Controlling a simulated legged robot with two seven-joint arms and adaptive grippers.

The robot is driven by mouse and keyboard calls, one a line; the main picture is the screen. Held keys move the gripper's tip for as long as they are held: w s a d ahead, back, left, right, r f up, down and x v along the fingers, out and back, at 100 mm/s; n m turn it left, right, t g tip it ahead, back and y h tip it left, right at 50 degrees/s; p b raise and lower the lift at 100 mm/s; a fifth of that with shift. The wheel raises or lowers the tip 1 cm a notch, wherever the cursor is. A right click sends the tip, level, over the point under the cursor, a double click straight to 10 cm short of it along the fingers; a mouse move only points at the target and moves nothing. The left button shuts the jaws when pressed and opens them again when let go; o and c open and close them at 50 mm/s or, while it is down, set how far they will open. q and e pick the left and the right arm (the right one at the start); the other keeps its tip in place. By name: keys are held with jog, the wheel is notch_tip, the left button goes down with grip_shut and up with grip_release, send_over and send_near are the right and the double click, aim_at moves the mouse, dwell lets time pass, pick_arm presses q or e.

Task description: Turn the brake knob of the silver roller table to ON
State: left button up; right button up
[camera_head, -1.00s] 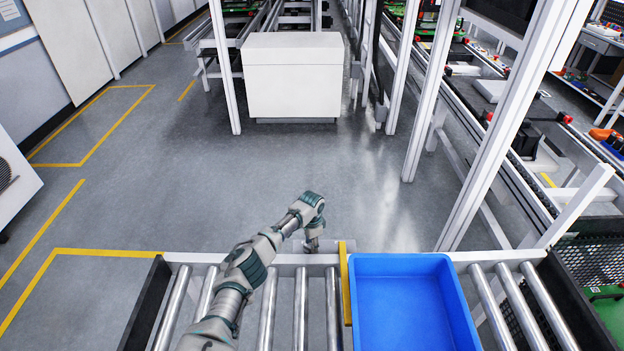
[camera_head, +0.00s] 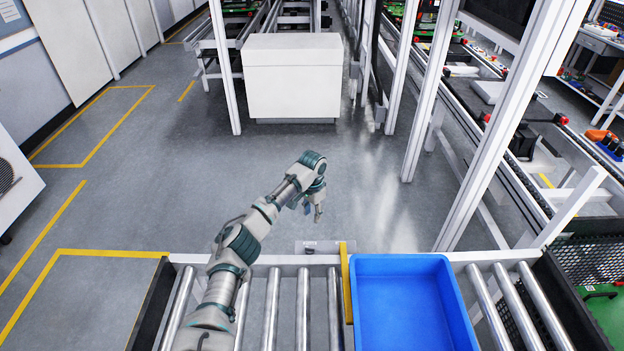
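The silver roller table (camera_head: 273,309) runs along the bottom of the view, with metal rollers in a pale frame. A small grey plate with faint dark marking (camera_head: 318,246) sits at its far edge, left of a yellow bar. The brake knob itself is too small to make out, and so is its setting. My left arm reaches over the rollers from the lower left. My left gripper (camera_head: 315,209) hangs beyond the far edge, above the plate in the picture and apart from it. Its fingers are too small to tell open from shut. My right gripper is not in view.
A blue bin (camera_head: 403,262) stands on the rollers right of the yellow bar (camera_head: 346,283). White posts (camera_head: 478,150) and a conveyor line rise at the right. A white cabinet (camera_head: 293,80) stands farther back. The grey floor between is clear.

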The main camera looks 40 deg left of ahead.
aim_at(311, 247)
pick_arm(q)
notch_tip(311, 247, up, 14)
jog(key=p, duration=1.1)
jog(key=shift+r, duration=0.15)
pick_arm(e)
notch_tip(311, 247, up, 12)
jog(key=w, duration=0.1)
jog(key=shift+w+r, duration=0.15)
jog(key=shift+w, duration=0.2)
